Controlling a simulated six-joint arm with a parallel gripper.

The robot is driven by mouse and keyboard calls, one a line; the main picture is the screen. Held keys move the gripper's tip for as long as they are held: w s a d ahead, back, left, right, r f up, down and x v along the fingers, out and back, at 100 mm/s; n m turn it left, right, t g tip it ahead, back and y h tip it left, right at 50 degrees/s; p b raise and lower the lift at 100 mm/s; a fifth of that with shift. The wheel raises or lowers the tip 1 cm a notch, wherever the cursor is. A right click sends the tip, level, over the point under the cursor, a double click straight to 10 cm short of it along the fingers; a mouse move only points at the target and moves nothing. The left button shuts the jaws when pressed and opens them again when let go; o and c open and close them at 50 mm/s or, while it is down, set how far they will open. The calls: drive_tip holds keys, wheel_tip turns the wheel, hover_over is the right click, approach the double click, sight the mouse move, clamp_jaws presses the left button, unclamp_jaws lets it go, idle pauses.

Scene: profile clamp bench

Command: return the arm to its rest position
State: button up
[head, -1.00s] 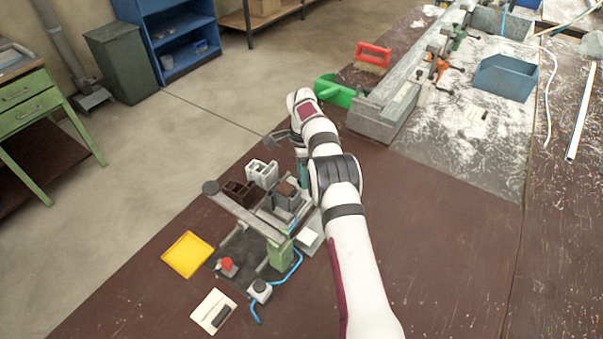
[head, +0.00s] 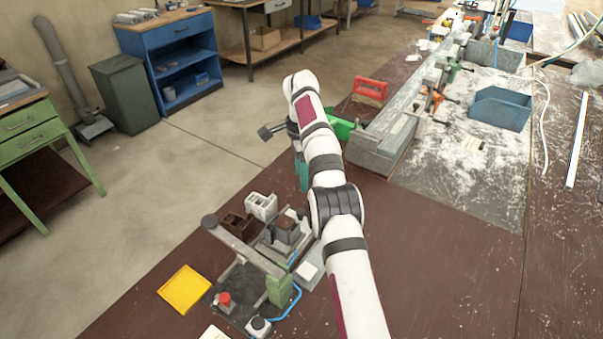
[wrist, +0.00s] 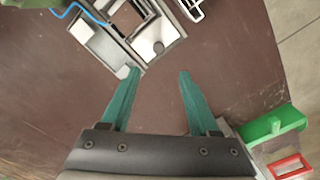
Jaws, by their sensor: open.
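My gripper (wrist: 153,88) is open and empty in the wrist view, its two green fingers apart over bare brown bench. In the head view, one green finger (head: 302,172) shows below my wrist, and the arm hides the rest. The gripper is raised above the bench, beyond the clamp fixture (head: 250,245). A brown profile piece (head: 287,223) sits in the grey clamp block of the fixture. The same fixture shows at the top of the wrist view (wrist: 150,48).
A yellow tray (head: 185,289), a red button (head: 224,299) and a blue cable are near the fixture. The bench's right middle is clear.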

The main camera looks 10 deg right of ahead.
drive_tip(key=s+a+r+n, duration=0.3)
drive_tip(key=s+r+n, duration=0.3)
drive_tip(key=s+r, duration=0.8)
drive_tip(key=s+a+f+n+y, duration=0.1)
drive_tip(key=s+f+n, duration=0.2)
drive_tip(key=s, duration=1.2)
drive_tip(key=s+a+f+n, duration=0.2)
drive_tip(key=s+f, duration=0.3)
drive_tip(key=s, duration=1)
drive_tip(key=shift+n+y, duration=0.4)
drive_tip(key=shift+n, duration=0.3)
drive_tip(key=shift+d, duration=0.1)
